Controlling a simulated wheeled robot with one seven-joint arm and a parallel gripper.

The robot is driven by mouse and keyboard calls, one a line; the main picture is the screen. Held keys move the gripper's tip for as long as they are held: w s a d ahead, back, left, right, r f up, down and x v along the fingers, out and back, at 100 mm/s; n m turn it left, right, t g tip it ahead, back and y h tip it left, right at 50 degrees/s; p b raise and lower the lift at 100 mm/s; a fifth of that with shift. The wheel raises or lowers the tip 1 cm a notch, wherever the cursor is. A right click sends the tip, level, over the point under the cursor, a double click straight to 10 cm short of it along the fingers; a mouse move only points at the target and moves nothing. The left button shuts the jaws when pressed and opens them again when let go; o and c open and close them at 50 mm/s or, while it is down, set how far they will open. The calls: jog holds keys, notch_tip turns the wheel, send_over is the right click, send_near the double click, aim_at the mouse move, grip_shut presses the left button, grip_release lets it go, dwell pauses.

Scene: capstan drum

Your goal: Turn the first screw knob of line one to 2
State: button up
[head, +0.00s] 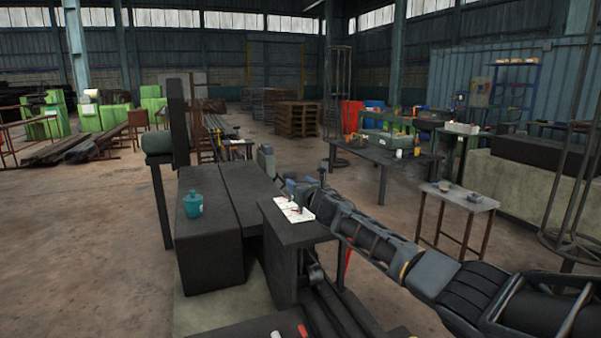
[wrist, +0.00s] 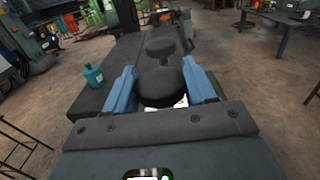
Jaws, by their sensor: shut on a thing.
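A black round-topped screw knob (wrist: 161,86) stands between the two blue fingers of my gripper (wrist: 162,76) in the wrist view. The fingers press on it from left and right, so the gripper is shut on it. A second black round knob (wrist: 158,46) stands just beyond it, apart from the fingers. A white plate with red marks (head: 290,211) lies on the dark block (head: 283,233) in the head view. Only a sliver of white shows under the held knob in the wrist view. The scale marks and the knob's setting cannot be read.
A teal jar (head: 193,205) stands on the dark bench (head: 208,255) to the left; it also shows in the wrist view (wrist: 93,75). A small grey table (head: 458,197) and a larger dark table (head: 372,155) stand to the right. Open floor lies between.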

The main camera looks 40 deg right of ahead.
jog(key=n+y, duration=0.1)
jog(key=y, duration=0.1)
jog(key=n+y+b, duration=0.1)
jog(key=y, duration=0.1)
jog(key=shift+d+r+n+t, duration=0.15)
jog(key=shift+n+t, duration=0.15)
jog(key=shift+n, duration=0.1)
jog(key=n+y+b, duration=0.1)
jog(key=y+b, duration=0.1)
jog(key=b, duration=0.1)
jog(key=shift+n+y, duration=0.4)
jog(key=n+y+b, duration=0.2)
jog(key=y+b, duration=0.1)
jog(key=b, duration=0.4)
jog(key=g+y+b, duration=0.1)
jog(key=shift+w+r+n+y+b, duration=0.1)
jog(key=shift+r+n+y+b, duration=0.1)
jog(key=shift+n+y+b, duration=0.15)
jog(key=shift+r, duration=0.2)
jog(key=o, duration=0.9)
jog(key=shift+o, duration=0.3)
jog(key=shift+f, duration=0.25)
jog(key=shift+f, duration=0.1)
